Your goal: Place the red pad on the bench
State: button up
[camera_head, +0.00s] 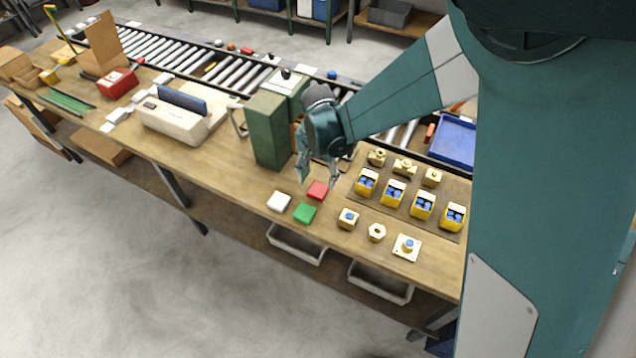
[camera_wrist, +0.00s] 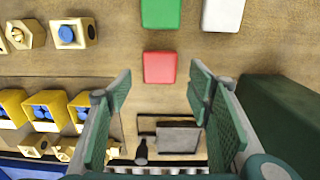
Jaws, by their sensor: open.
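The red pad (camera_head: 318,190) lies flat on the wooden bench (camera_head: 250,192), close to a green pad (camera_head: 304,212) and a white pad (camera_head: 279,201). In the wrist view the red pad (camera_wrist: 160,67) shows beyond my fingertips, with the green pad (camera_wrist: 161,12) and white pad (camera_wrist: 222,14) past it. My gripper (camera_head: 318,178) is open and empty, just above and behind the red pad. In the wrist view my gripper's fingers (camera_wrist: 158,88) are spread wide on either side, with nothing between them. The red pad is not touched.
A green machine block (camera_head: 270,130) stands left of my gripper. To the right are several yellow boxes with blue parts (camera_head: 394,192) and brass pieces (camera_head: 377,233). A roller conveyor (camera_head: 180,52) and a blue tray (camera_head: 453,141) lie behind. The bench front left of the pads is clear.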

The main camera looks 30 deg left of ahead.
aim_at(320, 190)
notch_tip(320, 190, up, 7)
jog(key=shift+p, duration=0.35)
dwell(0.7)
jog(key=shift+d+r, duration=0.1)
jog(key=w+d+r+t, duration=0.1)
jog(key=d+r, duration=0.4)
jog(key=d, duration=0.4)
jog(key=d+r+t+y, duration=0.1)
jog(key=d+r, duration=0.5)
jog(key=d, duration=0.3)
jog(key=w+d+r+t, duration=0.1)
jog(key=d+r, duration=0.4)
jog(key=d, duration=0.4)
jog(key=s+d+r+t, duration=0.1)
jog(key=s+d, duration=0.3)
jog(key=d, duration=0.4)
jog(key=s+d+r+t, duration=0.1)
jog(key=s+d, duration=0.3)
jog(key=d, duration=0.4)
jog(key=s+d+r+t+h, duration=0.1)
jog(key=s+d+r+t, duration=0.1)
jog(key=s+d, duration=0.2)
jog(key=d, duration=0.3)
jog(key=shift+s+d, duration=0.35)
jog(key=shift+d, duration=0.05)
